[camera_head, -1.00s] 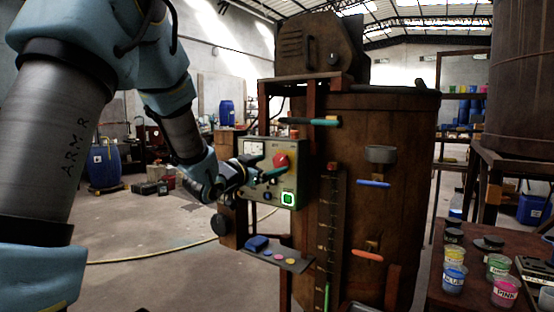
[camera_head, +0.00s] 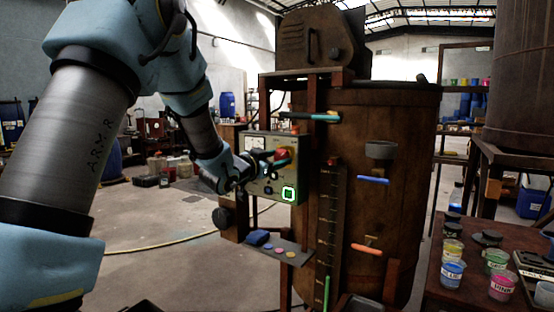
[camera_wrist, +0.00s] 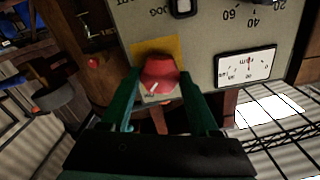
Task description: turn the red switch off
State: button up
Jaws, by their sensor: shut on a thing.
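The red switch (camera_head: 282,155) is a rotary knob on a yellow plate at the upper right of the pale control panel (camera_head: 297,170). In the wrist view the red switch (camera_wrist: 158,72) lies between the two green fingers of my gripper (camera_wrist: 159,80), and the panel appears upside down. My gripper (camera_head: 268,168) is shut on the switch, and the fingers and wrist partly cover the panel in the head view. A white mark shows on the knob in the wrist view. A green-lit button (camera_head: 289,193) glows at the panel's lower right.
A brown vat (camera_head: 400,220) stands right of the panel, with coloured handles on its front. A small shelf (camera_head: 288,254) with coloured buttons juts out below the panel. Labelled cups (camera_head: 452,274) stand on a table at right. A gauge (camera_wrist: 245,66) is beside the switch.

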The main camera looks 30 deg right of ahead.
jog(key=c, duration=0.7)
jog(key=shift+n, duration=0.3)
jog(key=n, duration=0.3)
jog(key=shift+n+b, duration=0.4)
jog(key=n, duration=0.4)
jog(key=shift+n+p, duration=0.3)
jog(key=n+p, duration=0.2)
jog(key=n, duration=0.3)
jog(key=shift+n+p, duration=0.75)
jog(key=shift+n, duration=1.25)
jog(key=shift+f, duration=0.1)
